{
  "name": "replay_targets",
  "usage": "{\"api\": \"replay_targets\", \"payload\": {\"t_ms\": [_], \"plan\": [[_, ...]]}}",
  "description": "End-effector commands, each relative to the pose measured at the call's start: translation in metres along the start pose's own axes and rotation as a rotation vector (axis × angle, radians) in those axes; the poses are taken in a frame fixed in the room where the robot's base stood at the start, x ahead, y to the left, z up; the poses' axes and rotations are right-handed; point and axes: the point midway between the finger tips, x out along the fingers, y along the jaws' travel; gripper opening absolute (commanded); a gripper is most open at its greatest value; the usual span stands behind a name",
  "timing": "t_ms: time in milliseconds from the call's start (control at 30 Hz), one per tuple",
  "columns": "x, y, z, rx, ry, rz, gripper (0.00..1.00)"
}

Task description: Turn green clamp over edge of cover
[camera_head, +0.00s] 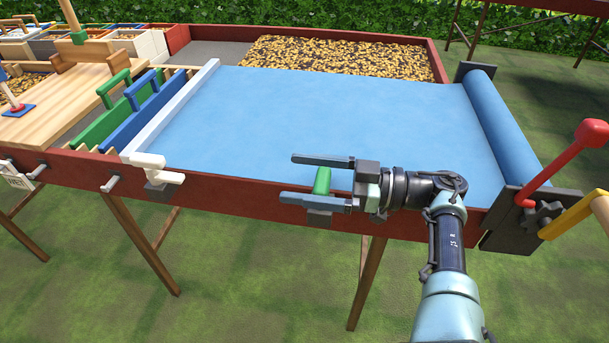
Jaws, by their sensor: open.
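The blue cover (270,110) lies spread over the red-framed drying bed, from a white bar (190,100) at its left to a roll (505,125) at its right. The green clamp (322,180) is at the bed's front rail, with a dark bracket below it. My gripper (289,178) is open and points left, with one finger on the far side of the clamp and one on the near side. I cannot tell whether the fingers touch it. The gripper hides part of the clamp and of the cover's front edge.
A white clamp (155,170) sits on the front rail (235,190) at the bar's end. A red crank lever (565,160) and a yellow handle (575,218) stand at the right end. Green and blue rakes (140,115) lie at the left. Beans (345,58) show behind the cover.

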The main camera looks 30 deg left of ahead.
Motion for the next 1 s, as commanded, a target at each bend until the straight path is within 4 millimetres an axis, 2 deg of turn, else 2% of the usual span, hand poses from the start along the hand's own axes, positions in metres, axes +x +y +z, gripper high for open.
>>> {"api": "replay_targets", "payload": {"t_ms": [500,700,1000], "plan": [[-0.002,0.001,-0.086,-0.003,0.0,0.003,1.0],[-0.002,0.0,-0.1,-0.001,0.001,0.003,1.0],[-0.002,0.0,-0.1,-0.001,0.001,0.003,1.0]]}}
